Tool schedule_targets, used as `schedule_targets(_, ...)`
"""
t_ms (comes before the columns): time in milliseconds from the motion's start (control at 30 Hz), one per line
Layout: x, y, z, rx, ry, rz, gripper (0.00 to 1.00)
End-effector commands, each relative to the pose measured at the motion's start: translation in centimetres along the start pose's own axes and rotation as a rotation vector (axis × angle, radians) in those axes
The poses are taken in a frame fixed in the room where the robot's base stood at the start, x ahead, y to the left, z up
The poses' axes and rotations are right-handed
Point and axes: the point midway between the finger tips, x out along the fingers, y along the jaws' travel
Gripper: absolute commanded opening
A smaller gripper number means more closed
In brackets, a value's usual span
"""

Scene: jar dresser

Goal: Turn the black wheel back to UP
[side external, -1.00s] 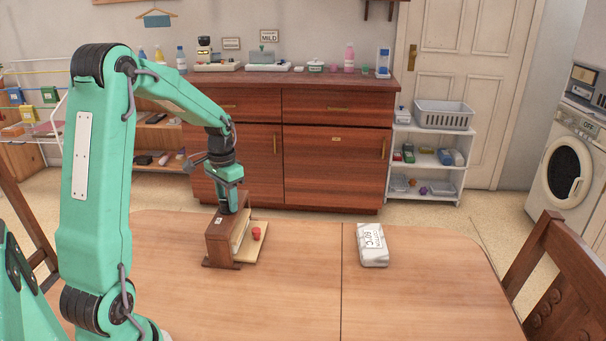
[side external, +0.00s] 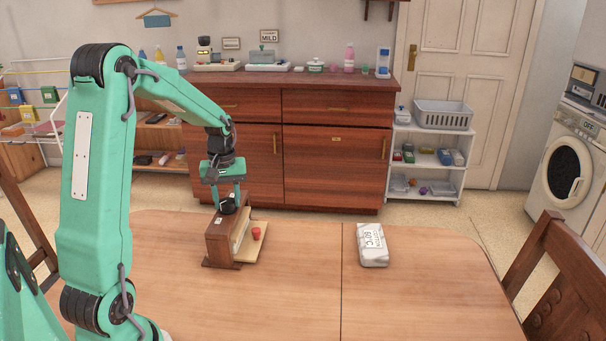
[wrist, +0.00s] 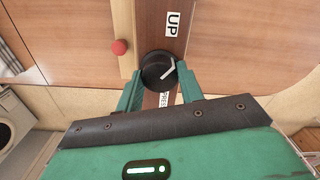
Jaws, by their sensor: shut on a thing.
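The black wheel (wrist: 157,71) sits on top of a brown wooden press (side external: 218,243), and it also shows in the side view (side external: 228,207). A white mark on the wheel lies on its right side in the wrist view, slanting up and right near the right finger. The white UP label (wrist: 172,24) is above and slightly right of the wheel there. A second label (wrist: 164,99), reading about "PRES", is partly hidden below the wheel. My gripper (wrist: 157,80) points down at the wheel and is shut on it, one finger on each side.
A red knob (wrist: 120,47) sits on the press's pale board, also seen in the side view (side external: 256,233). A white packet (side external: 372,245) lies to the right on the table (side external: 290,290). The table between and in front is clear.

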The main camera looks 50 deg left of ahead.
Motion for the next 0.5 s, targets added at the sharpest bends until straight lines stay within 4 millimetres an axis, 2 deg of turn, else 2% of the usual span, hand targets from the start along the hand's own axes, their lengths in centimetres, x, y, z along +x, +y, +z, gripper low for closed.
schedule_targets(200, -0.20, 0.04, -0.07, -0.193, 0.004, 0.002, 0.15)
schedule_targets(500, -0.21, 0.04, -0.09, -0.378, 0.004, 0.003, 0.15)
